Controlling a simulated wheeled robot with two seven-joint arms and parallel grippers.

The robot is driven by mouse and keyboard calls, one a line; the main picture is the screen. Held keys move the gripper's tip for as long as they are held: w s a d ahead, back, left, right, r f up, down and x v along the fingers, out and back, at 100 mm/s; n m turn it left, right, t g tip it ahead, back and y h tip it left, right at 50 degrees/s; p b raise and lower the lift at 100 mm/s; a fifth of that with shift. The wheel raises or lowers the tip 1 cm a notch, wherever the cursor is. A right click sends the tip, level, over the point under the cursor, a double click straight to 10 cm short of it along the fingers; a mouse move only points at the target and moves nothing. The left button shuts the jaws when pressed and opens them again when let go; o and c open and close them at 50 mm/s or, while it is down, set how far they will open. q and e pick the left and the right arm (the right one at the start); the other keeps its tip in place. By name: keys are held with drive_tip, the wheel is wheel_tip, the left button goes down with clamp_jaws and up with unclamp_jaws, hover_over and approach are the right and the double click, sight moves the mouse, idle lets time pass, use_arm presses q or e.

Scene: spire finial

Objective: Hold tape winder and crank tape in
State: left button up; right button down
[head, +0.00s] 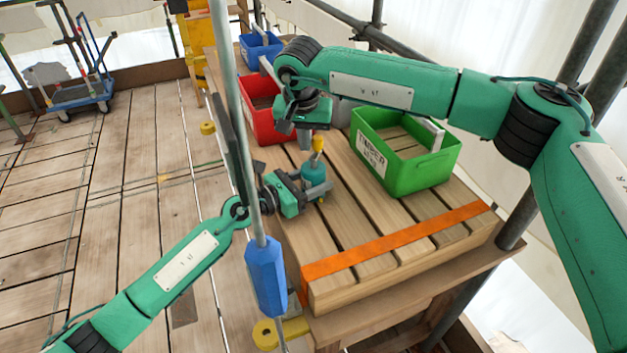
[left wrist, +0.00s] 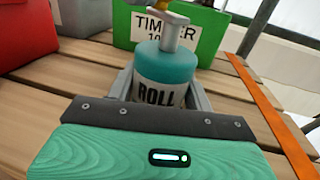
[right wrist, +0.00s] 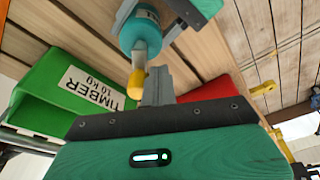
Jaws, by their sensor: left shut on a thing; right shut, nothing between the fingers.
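The tape winder (head: 314,172) is a teal drum standing upright on the slatted wooden bench; its white band reads ROLL in the left wrist view (left wrist: 160,92). My left gripper (head: 318,190) is shut around the winder's body from the near-left side. A grey crank arm crosses the winder's top and carries a yellow crank handle (head: 318,143), which also shows in the right wrist view (right wrist: 136,82). My right gripper (head: 305,138) is shut and empty, its fingers right beside the yellow handle; I cannot tell whether they touch it. No loose tape can be made out.
A green TIMBER crate (head: 408,165) stands right of the winder. A red crate (head: 262,118) and a blue crate (head: 258,48) stand behind. An orange strap (head: 395,240) crosses the bench front. A thin pole with a blue sleeve (head: 266,275) rises in front of my left arm.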

drive_tip(key=shift+w+d, duration=0.25)
drive_tip(key=shift+d, duration=0.05)
drive_tip(key=shift+a, duration=0.1)
drive_tip(key=shift+a, duration=0.3)
wheel_tip(320, 180, up, 7)
idle(1.1)
drive_tip(key=shift+s, duration=0.1)
use_arm(q)
drive_tip(key=o, duration=1.1)
drive_tip(key=shift+o, duration=0.2)
